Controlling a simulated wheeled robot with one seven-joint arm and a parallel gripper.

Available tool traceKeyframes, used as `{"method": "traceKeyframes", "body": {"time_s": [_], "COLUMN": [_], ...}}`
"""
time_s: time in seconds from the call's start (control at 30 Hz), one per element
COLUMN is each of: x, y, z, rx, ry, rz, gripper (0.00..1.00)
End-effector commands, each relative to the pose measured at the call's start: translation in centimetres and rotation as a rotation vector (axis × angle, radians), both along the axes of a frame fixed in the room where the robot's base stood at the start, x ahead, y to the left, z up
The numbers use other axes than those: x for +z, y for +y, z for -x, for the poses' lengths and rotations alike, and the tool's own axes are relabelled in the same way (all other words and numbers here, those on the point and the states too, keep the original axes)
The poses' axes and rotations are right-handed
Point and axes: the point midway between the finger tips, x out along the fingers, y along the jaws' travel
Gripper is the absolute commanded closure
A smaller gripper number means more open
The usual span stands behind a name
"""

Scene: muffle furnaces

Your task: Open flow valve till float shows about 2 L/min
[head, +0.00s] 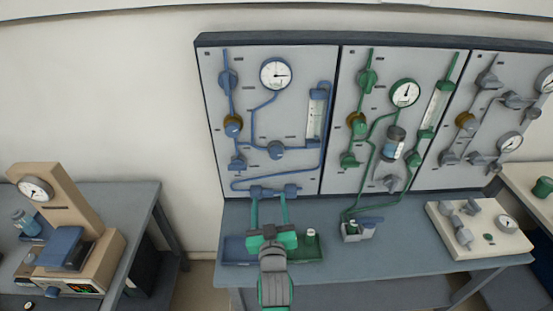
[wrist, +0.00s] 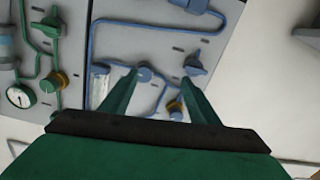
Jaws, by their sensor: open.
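The blue panel (head: 218,120) carries a clear flow tube (head: 315,118) in a blue frame at its right side. I cannot make out the float or its scale at this size. A blue round knob (head: 276,150) sits on the pipe left of the tube; it also shows in the wrist view (wrist: 143,72). The frames do not show which knob is the flow valve. My gripper (head: 270,200) is open and empty, low in front of the panel, its fingers pointing towards it. In the wrist view, its fingertips (wrist: 160,80) overlap the panel, with the knob by the left finger.
A round gauge (head: 276,74) is above, and a brass-and-blue knob (head: 233,125) is left. A green-piped panel (head: 385,60) adjoins on the right. Blue and green trays (head: 313,255) stand on the bench (head: 335,280) below. A beige instrument (head: 65,200) stands on the left table.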

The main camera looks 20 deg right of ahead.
Motion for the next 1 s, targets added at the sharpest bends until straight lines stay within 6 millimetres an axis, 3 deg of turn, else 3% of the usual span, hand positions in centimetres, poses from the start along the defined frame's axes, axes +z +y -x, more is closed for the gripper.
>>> {"method": "traceKeyframes", "body": {"time_s": [0.1,0.3,0.53,1.0], "x": [2.9,5.0,5.2,5.2], "y": [-2.1,-3.7,-4.5,-6.5], "z": [-2.1,-3.6,-5.5,-12.7], "rx": [-0.014,-0.026,-0.027,-0.027], "ry": [-0.008,-0.009,-0.008,-0.009], "rz": [0.029,0.053,0.056,0.056], "gripper": [0.45,0.45,0.45,0.45]}}
